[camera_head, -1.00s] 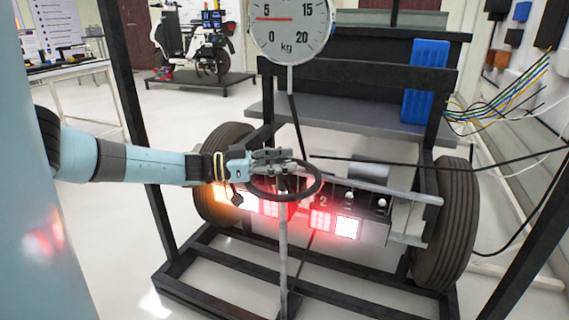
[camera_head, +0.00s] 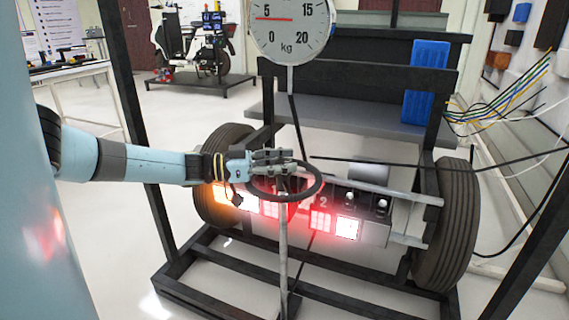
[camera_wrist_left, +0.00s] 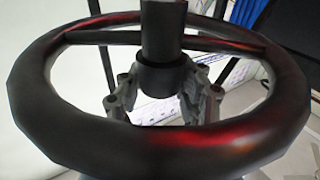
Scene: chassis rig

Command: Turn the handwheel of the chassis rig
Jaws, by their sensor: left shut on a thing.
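The handwheel (camera_head: 318,186) is a dark ring on top of a thin grey post (camera_head: 283,245), in front of the rig's axle. My left gripper (camera_head: 281,163) reaches in from the left to the wheel's middle. In the left wrist view, the handwheel rim (camera_wrist_left: 150,150) fills the picture, with a spoke across its far side. The fingers of my left gripper (camera_wrist_left: 163,104) stand on either side of the dark hub (camera_wrist_left: 160,77) inside the ring, shut on it. The exact finger contact is partly hidden by the rim. My right gripper is not in view.
Lit red and white panels (camera_head: 320,220) sit on the axle behind the wheel, between two tyres (camera_head: 446,225). A dial scale (camera_head: 290,28) hangs above. Dark frame posts (camera_head: 137,110) stand at both sides. Loose cables (camera_head: 500,105) hang at right.

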